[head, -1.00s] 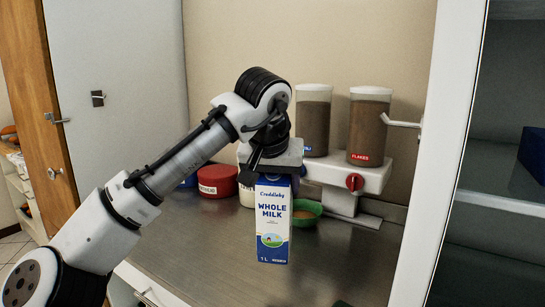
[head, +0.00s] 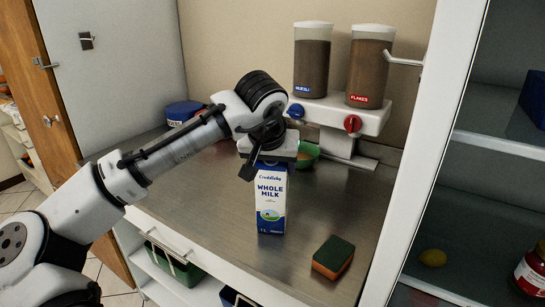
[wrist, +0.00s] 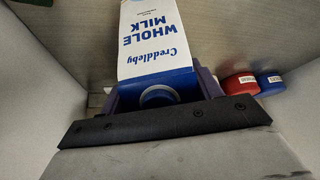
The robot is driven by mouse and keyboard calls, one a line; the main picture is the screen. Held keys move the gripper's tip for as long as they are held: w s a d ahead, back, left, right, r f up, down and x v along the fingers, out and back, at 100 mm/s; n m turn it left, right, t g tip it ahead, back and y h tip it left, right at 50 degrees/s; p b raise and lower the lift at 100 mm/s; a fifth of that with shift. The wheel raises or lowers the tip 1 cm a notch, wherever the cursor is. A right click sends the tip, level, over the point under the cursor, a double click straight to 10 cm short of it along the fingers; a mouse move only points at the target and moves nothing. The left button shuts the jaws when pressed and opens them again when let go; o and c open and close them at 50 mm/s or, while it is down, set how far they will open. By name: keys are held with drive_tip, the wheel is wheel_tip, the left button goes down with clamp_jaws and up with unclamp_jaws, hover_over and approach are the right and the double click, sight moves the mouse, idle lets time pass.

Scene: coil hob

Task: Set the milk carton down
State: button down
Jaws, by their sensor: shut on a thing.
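The milk carton (head: 270,205) is white and blue, upright, with "WHOLE MILK" on its front. My gripper (head: 268,165) is shut on its top from above. In the head view the carton's base is at or just above the steel counter (head: 215,195); I cannot tell whether it touches. In the wrist view the carton (wrist: 152,40) sits between the fingers, its blue top and round cap close to the gripper (wrist: 160,97). The far finger is hidden in the head view.
A green bowl (head: 308,152) stands behind the carton, below the cereal dispenser (head: 345,117). A sponge (head: 333,257) lies at front right. Counter around the carton's front and left is clear.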

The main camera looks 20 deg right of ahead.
drive_tip(key=shift+c, duration=1.6)
unclamp_jaws()
drive_tip(key=b+v, duration=0.1)
drive_tip(key=v, duration=1.1)
drive_tip(key=shift+r, duration=0.15)
